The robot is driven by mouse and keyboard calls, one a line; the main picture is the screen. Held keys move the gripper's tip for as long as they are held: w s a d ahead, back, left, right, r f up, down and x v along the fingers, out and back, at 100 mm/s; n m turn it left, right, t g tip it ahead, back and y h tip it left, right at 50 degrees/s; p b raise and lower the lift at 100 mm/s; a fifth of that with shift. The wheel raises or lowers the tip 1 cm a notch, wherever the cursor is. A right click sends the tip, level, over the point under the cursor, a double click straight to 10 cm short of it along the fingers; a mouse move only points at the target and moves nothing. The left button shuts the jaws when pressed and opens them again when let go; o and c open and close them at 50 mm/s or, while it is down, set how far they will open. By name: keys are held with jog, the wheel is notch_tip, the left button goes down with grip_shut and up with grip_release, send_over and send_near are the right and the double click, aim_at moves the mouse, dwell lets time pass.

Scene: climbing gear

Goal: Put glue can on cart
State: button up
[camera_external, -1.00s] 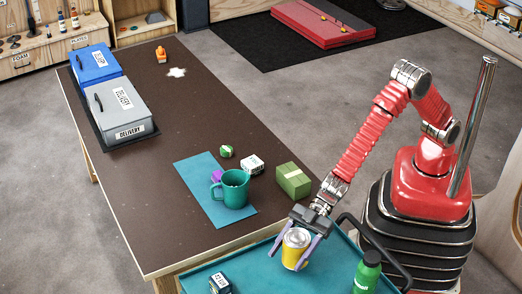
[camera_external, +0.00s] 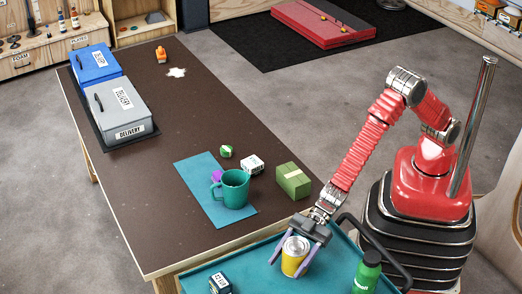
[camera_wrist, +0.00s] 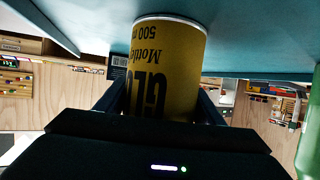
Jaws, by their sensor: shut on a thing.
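The glue can (camera_external: 294,257) is yellow with a silver lid and stands upright at the teal cart top. In the wrist view the can (camera_wrist: 168,65) fills the middle, with part of its dark lettering showing. My gripper (camera_external: 296,265) is shut on the can, one finger on each side. The cart (camera_external: 253,264) has a teal top and a dark handle and stands against the table's near right end. The can's base is low over the cart top; I cannot tell for sure whether it touches.
A green bottle (camera_external: 367,272) stands right of the can, and a small dark labelled box (camera_external: 220,284) lies left, both on the cart. On the brown table (camera_external: 180,120) are a green mug (camera_external: 232,188) on a teal mat (camera_external: 201,172) and a green box (camera_external: 293,180).

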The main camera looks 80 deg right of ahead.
aim_at(303, 240)
jog(key=o, duration=1.5)
jog(key=shift+s+d+r, duration=0.15)
jog(key=shift+d+r, duration=0.1)
jog(key=shift+d, duration=0.1)
jog(key=v, duration=1.1)
jog(key=shift+s, duration=0.1)
